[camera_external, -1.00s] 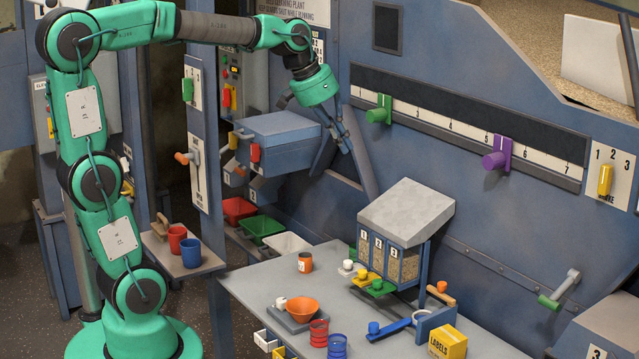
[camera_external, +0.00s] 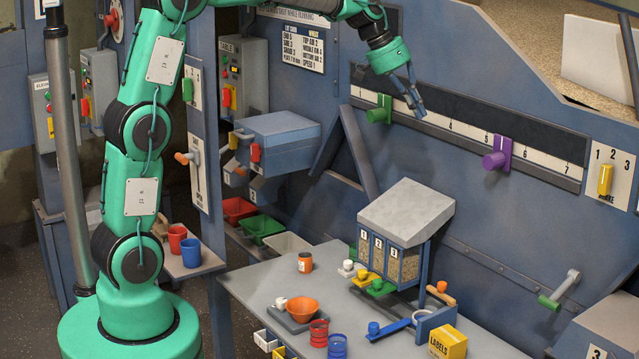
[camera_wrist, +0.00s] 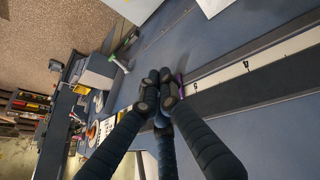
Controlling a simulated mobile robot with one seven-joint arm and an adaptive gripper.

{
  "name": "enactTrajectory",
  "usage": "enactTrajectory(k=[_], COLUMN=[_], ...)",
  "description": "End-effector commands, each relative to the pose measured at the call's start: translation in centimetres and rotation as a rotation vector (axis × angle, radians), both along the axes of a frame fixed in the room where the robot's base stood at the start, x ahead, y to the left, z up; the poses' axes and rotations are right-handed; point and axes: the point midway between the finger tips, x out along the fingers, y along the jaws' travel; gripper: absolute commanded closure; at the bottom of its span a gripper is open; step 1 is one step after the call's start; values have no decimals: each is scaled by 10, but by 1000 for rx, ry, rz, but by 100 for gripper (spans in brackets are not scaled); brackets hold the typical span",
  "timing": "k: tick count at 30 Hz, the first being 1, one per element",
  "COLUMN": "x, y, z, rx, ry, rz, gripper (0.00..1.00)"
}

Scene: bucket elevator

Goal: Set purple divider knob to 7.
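The purple divider knob (camera_external: 497,153) sits on the long numbered scale (camera_external: 540,161) on the blue panel, between the 5 and the 6. My gripper (camera_external: 416,108) is up and to the left of it in the external view, in front of the scale between the green knob (camera_external: 380,109) and the 4. It is apart from the purple knob and holds nothing that I can see. In the wrist view its dark fingers (camera_wrist: 158,92) converge, and a sliver of purple (camera_wrist: 180,80) shows just behind them. How far the fingers are open is unclear.
A yellow knob (camera_external: 605,180) is on a white plate at the scale's right end. A crank with a green handle (camera_external: 549,302) sticks out below. A grey-topped hopper (camera_external: 407,211) stands on the cluttered table. The panel between the green and purple knobs is clear of other handles.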

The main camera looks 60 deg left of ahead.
Motion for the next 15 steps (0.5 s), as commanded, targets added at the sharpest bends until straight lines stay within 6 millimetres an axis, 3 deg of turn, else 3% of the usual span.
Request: enactTrajectory(k=[9, 15], x=[68, 101], y=[-1, -2], z=[-1, -6], rx=[-48, -72], ry=[4, 3], rz=[-18, -29], gripper=[100, 100])
